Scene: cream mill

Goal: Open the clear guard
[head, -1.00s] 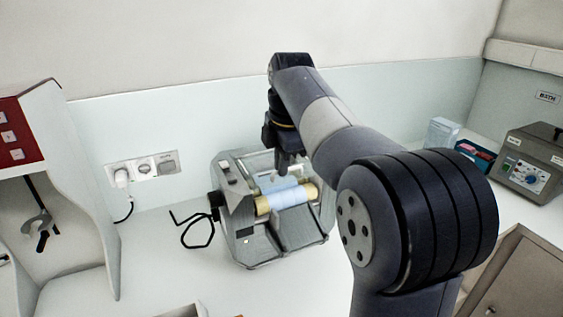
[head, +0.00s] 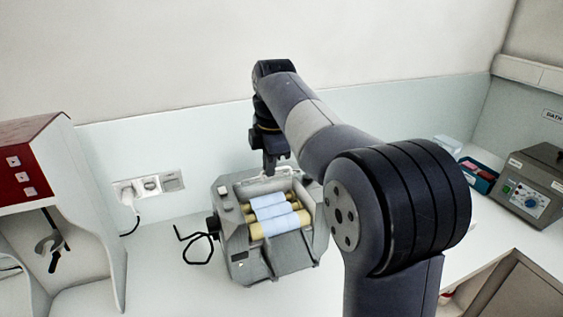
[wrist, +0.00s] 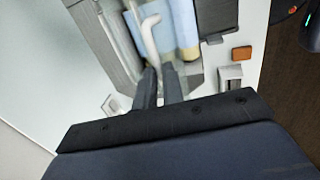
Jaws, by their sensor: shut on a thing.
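The grey mill (head: 285,258) stands on the white bench with cream rollers (head: 284,224) and a pale blue sheet (head: 268,206) over them. The rollers show uncovered from above in the head view. The clear guard is hard to make out; a pale edge (head: 266,184) shows at the back of the mill, by my fingers. My gripper (head: 276,168) is at the mill's back edge, pointing down. In the wrist view my gripper (wrist: 159,80) is shut on the guard's white bent handle (wrist: 150,35), whose end runs between the fingertips. The rollers show blurred behind it.
A black crank handle (head: 196,240) sticks out at the mill's left. A red-and-white cabinet (head: 40,175) stands at the left, and wall sockets (head: 150,186) are behind. A grey instrument box (head: 530,185) is at the right. Bare bench lies in front of the mill.

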